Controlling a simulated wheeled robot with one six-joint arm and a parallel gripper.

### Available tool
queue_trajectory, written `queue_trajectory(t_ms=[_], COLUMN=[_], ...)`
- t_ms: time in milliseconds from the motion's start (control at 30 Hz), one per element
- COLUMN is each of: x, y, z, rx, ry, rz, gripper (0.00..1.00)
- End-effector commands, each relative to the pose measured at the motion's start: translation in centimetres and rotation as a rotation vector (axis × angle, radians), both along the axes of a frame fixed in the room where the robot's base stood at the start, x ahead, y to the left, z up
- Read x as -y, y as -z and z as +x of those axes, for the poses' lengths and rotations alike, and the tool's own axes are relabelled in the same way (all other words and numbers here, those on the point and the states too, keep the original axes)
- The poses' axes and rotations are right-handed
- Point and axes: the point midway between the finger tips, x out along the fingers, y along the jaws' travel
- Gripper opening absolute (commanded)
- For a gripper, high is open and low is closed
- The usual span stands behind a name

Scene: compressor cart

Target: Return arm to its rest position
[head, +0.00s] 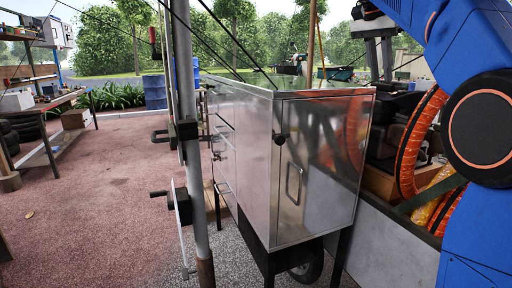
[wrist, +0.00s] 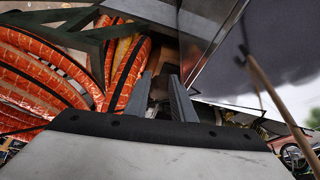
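My gripper (head: 380,62) shows at the top right of the head view, beside my blue arm, with its fingers pointing down. In the wrist view my gripper (wrist: 162,98) has its two grey fingers apart, with nothing seen between them. The metal cabinet of the cart (head: 320,165) stands in the middle of the head view, left of and below the gripper. I see no contact between the gripper and anything.
Orange ribbed hoses (head: 412,145) lie behind my arm at the right; they fill the left of the wrist view (wrist: 40,75). A grey pole (head: 188,130) stands left of the cabinet. A workbench (head: 50,110) is at the far left. The reddish floor (head: 100,200) between is open.

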Motion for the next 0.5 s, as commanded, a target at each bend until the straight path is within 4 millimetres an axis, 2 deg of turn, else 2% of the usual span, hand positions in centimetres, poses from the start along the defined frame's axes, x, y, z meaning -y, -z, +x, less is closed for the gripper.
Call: queue_trajectory(t_ms=[133,267,500], x=[-0.1,-0.4,-1.2], y=[1.3,3.4,9.0], z=[-2.0,-4.4,-9.7], rx=[-0.009,-0.018,-0.029], ry=[-0.08,-0.184,-0.385], rz=[0.001,0.002,0.01], gripper=[0.23,0.23,0.23])
